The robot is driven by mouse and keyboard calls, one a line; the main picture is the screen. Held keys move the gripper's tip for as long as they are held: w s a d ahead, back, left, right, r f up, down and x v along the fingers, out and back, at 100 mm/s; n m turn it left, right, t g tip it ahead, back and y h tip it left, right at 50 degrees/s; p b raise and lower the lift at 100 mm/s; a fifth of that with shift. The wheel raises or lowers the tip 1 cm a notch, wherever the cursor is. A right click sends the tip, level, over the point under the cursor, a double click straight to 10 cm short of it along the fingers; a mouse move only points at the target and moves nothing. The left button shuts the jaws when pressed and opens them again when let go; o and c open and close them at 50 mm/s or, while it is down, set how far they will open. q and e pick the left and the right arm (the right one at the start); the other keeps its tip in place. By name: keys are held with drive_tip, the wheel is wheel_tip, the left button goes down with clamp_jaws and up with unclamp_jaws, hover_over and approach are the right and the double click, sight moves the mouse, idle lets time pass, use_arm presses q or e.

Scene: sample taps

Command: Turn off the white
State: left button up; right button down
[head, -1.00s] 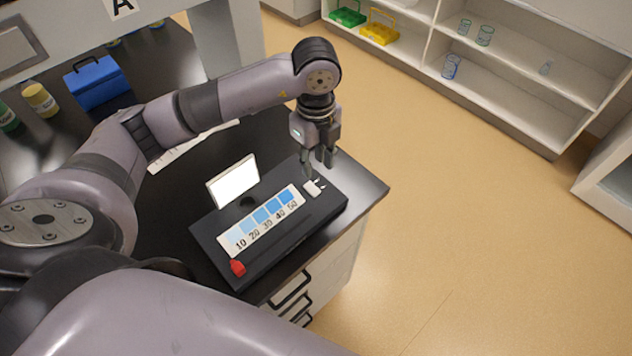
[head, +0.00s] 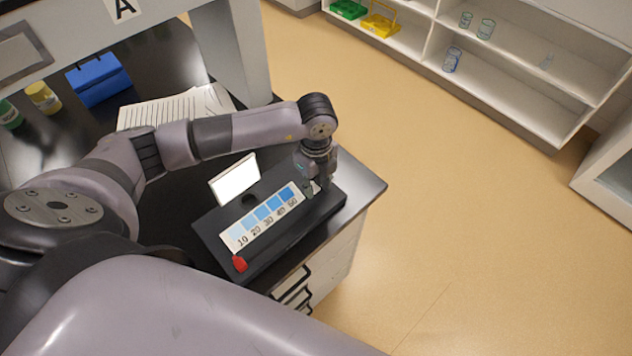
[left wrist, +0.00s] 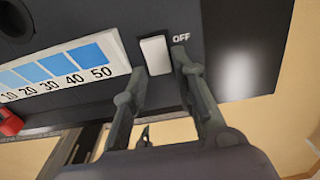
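In the head view the switch is mostly hidden by my left gripper (head: 311,191), which points down at the device's right end. In the left wrist view my left gripper (left wrist: 158,66) is open, with one fingertip on each side of the switch. I cannot tell whether the fingers touch it. My right gripper is not in view.
The device also bears a blue scale strip (head: 262,219) marked 10 to 50, a red knob (head: 240,263) and a white upright panel (head: 234,180). Papers (head: 165,112) and a blue box (head: 98,79) lie farther back on the black bench. Open floor is to the right.

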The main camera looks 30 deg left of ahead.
use_arm(q)
drive_tip(key=shift+c, duration=1.3)
clamp_jaws()
drive_tip(key=shift+w+a+g+h+b, duration=0.1)
drive_tip(key=shift+a+g+h+b, duration=0.2)
drive_tip(key=shift+h+b, duration=0.45)
drive_tip(key=shift+a+r+h, duration=0.1)
drive_tip(key=shift+h, duration=0.55)
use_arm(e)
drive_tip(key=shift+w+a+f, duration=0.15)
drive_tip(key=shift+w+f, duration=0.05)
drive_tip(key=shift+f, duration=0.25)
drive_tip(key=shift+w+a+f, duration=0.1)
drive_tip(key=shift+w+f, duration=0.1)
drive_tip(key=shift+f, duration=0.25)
use_arm(q)
drive_tip(key=shift+r, duration=0.1)
drive_tip(key=shift+o, duration=2.1)
unclamp_jaws()
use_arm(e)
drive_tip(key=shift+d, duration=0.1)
